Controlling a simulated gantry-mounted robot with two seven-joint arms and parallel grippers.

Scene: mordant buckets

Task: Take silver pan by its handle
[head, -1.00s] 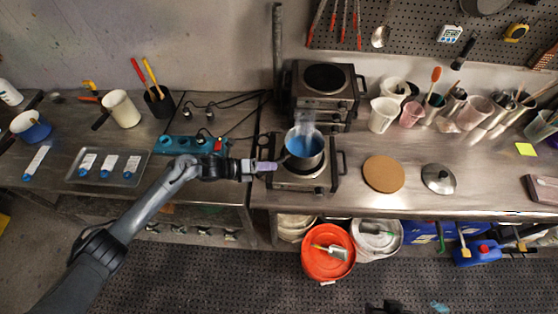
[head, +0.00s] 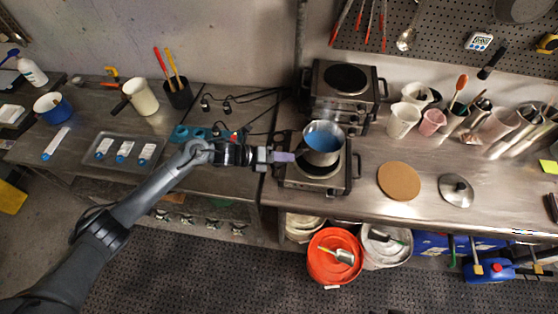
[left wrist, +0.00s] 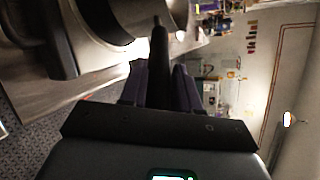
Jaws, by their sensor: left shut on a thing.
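The silver pan (head: 322,158), with blue liquid (head: 324,136) inside, is at the lower hot plate (head: 312,182). I cannot tell whether its base touches the plate. My left gripper (head: 284,157) reaches in from the left, level with the pan's side. In the left wrist view the dark handle (left wrist: 158,45) runs between the purple fingers of my left gripper (left wrist: 157,80), which is shut on it. The fingers hide part of the handle. The pan's side (left wrist: 150,18) shows dark at the top of that view. My right gripper is not in view.
A second hot plate (head: 345,80) stands behind. A cork mat (head: 399,181) and a silver lid (head: 456,190) lie to the right, with bare bench around them. A tray with labelled samples (head: 150,140) is at left. Cables (head: 250,99) lie behind my gripper.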

